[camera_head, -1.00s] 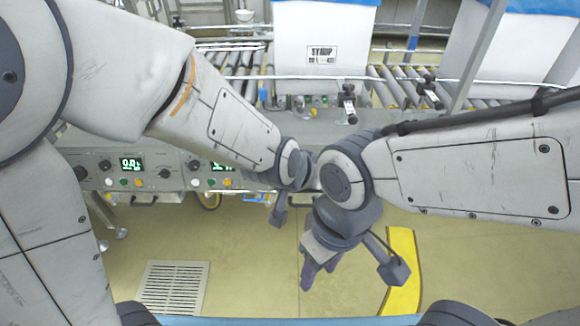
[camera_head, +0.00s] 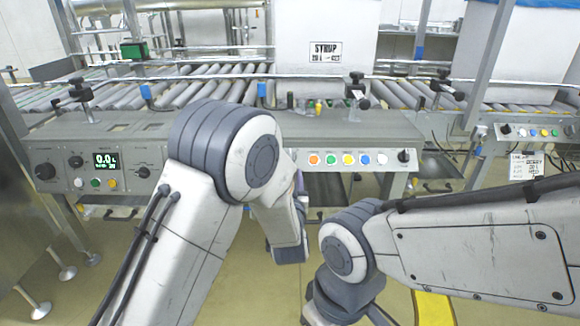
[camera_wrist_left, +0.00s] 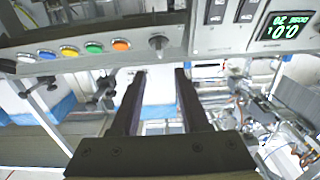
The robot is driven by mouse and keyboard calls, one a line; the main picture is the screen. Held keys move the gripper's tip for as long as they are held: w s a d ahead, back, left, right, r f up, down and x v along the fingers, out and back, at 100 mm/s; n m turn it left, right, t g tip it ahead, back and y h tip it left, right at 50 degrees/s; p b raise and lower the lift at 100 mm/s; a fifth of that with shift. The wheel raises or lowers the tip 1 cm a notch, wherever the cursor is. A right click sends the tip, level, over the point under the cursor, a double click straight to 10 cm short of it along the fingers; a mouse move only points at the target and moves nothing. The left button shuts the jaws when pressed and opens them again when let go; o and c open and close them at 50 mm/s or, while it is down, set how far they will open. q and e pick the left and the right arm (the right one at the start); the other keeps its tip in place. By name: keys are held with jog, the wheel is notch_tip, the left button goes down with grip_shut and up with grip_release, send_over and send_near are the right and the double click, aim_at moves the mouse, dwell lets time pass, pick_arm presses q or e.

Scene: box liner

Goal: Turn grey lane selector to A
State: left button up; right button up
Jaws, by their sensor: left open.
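A grey knob (camera_wrist_left: 158,42) shows in the left wrist view beside the orange button on a grey control panel (camera_wrist_left: 210,62). Lane letters are not readable there. My left gripper (camera_wrist_left: 157,74) is open, its two dark fingers spread, with the knob beyond their tips and nothing between them. In the head view my left arm covers the panel left of the orange button, so this knob is hidden. A dark knob (camera_head: 404,156) stands at the right end of the same button row.
A left panel has a green display (camera_head: 106,160), dark knobs (camera_head: 45,171) and buttons. Roller conveyors (camera_head: 190,90) run behind the panels, with a white SYRUP box (camera_head: 325,50). Another panel (camera_head: 530,131) stands at right. A yellow floor strip (camera_head: 433,308) lies below.

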aim_at(290, 154)
pick_arm(q)
jog(key=w+b, duration=0.2)
jog(key=w, duration=0.7)
jog(key=shift+w, duration=0.15)
jog(key=shift+c, duration=0.3)
grip_shut()
